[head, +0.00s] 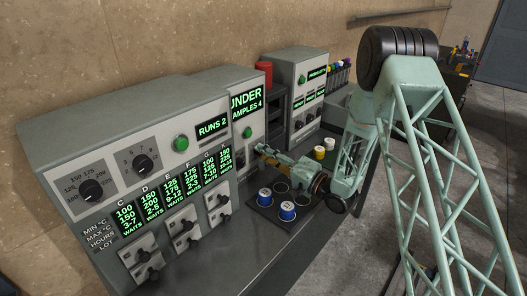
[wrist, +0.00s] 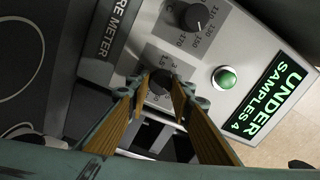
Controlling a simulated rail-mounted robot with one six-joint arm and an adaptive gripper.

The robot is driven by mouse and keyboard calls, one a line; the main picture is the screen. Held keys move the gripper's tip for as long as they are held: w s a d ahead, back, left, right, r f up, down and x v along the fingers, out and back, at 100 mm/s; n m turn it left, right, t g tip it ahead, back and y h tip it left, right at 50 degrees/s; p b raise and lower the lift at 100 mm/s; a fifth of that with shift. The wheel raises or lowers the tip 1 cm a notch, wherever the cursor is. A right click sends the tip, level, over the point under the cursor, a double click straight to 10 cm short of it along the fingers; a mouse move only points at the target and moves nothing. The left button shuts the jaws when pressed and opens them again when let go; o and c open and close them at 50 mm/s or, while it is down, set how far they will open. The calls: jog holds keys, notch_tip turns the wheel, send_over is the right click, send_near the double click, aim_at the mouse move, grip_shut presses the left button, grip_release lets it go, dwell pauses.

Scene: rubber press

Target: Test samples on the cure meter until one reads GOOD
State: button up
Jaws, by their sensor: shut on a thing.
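The cure meter (head: 240,112) stands in the middle of the row of machines. Its display (head: 246,102) reads UNDER and SAMPLES 4, also legible in the wrist view (wrist: 268,98). My gripper (head: 262,150) reaches its front; in the wrist view my gripper (wrist: 160,86) is closed around the dark lower knob (wrist: 159,80). An upper knob (wrist: 194,17) and a green button (wrist: 223,77) are apart from the fingers.
A large press panel (head: 92,165) at left shows RUNS 2 and several lot displays. Yellow (head: 319,153) and white-yellow (head: 330,143) cups stand right of my arm. Another machine (head: 298,80) and a red cylinder (head: 263,75) are behind. The front bench (head: 235,262) is clear.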

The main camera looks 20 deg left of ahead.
jog(key=shift+m+p, duration=0.6)
jog(key=shift+m, duration=1)
jog(key=shift+f, duration=0.1)
jog(key=o, duration=0.9)
jog(key=shift+d, duration=0.1)
jog(key=shift+v, duration=5.95)
jog(key=shift+s, duration=0.1)
jog(key=shift+c, duration=0.3)
